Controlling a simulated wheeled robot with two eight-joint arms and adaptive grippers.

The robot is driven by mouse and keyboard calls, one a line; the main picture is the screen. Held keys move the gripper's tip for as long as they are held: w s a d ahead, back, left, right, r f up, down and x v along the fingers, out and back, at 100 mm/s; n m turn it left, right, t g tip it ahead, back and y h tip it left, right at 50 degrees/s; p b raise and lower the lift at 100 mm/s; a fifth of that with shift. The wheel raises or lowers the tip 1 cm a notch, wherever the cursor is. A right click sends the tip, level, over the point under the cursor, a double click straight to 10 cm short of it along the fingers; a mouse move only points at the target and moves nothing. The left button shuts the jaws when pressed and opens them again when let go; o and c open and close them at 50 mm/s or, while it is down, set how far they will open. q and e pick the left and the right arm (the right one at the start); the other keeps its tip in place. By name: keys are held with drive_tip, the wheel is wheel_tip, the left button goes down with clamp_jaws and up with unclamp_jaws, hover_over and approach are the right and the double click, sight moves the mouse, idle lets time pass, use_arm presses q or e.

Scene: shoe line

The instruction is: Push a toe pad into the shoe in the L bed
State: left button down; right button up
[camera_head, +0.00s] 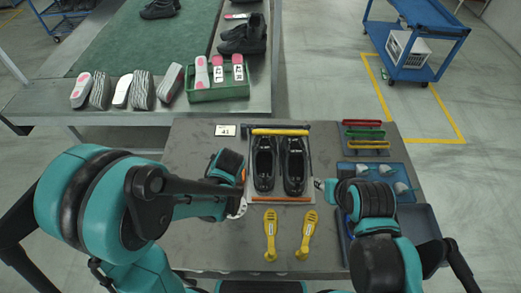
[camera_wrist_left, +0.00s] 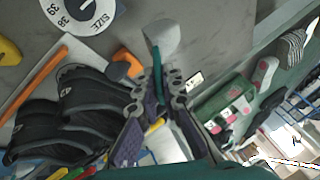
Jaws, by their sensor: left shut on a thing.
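My left gripper (camera_head: 238,186) is just left of the bed, apart from the shoe opening. In the left wrist view the left gripper (camera_wrist_left: 165,88) is shut on a pale grey toe pad (camera_wrist_left: 163,36) by its thin teal stem. In the head view the arm hides this pad. My right gripper (camera_head: 322,185) is at the bed's right edge; its fingers are too small to read. Both shoes show dark in the left wrist view (camera_wrist_left: 92,105).
A blue tray (camera_head: 408,178) with grey toe pads stands at the right, below a rack of coloured bars (camera_head: 366,138). Two yellow shoehorns (camera_head: 270,235) lie in front. A white size dial (camera_wrist_left: 85,12) is near the bed. Insoles and a green box (camera_head: 222,92) are on the rear bench.

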use_arm(q)
drive_tip(key=w+d+r+m+g+h+b, duration=0.1)
drive_tip(key=w+d+r+m+h, duration=0.15)
drive_tip(key=d+m, duration=0.45)
drive_tip(key=w+d+r+m+g+h+b, duration=0.1)
drive_tip(key=d+r+m+h, duration=0.1)
drive_tip(key=d+m+h, duration=0.35)
drive_tip(key=shift+w+d+f+m+y+b, duration=0.2)
drive_tip(key=shift+w+f+m+b, duration=0.2)
drive_tip(key=shift+f+b, duration=0.85)
drive_tip(key=shift+w+d+f+m+y+b, duration=0.1)
drive_tip(key=shift+w+f+m+y+b, duration=0.25)
drive_tip(key=shift+f+b, duration=0.85)
drive_tip(key=shift+w+d+f+m+y+b, duration=0.25)
drive_tip(key=shift+w+f+b, duration=0.4)
drive_tip(key=shift+f, duration=1)
drive_tip(key=shift+w+a+b, duration=0.1)
drive_tip(key=shift+w+b, duration=0.2)
drive_tip(key=shift+w, duration=1.25)
drive_tip(key=c, duration=1.6)
unclamp_jaws()
drive_tip(key=shift+w+t, duration=0.1)
drive_tip(key=shift+t, duration=0.2)
drive_tip(key=shift+w+f, duration=0.1)
drive_tip(key=shift+w, duration=0.05)
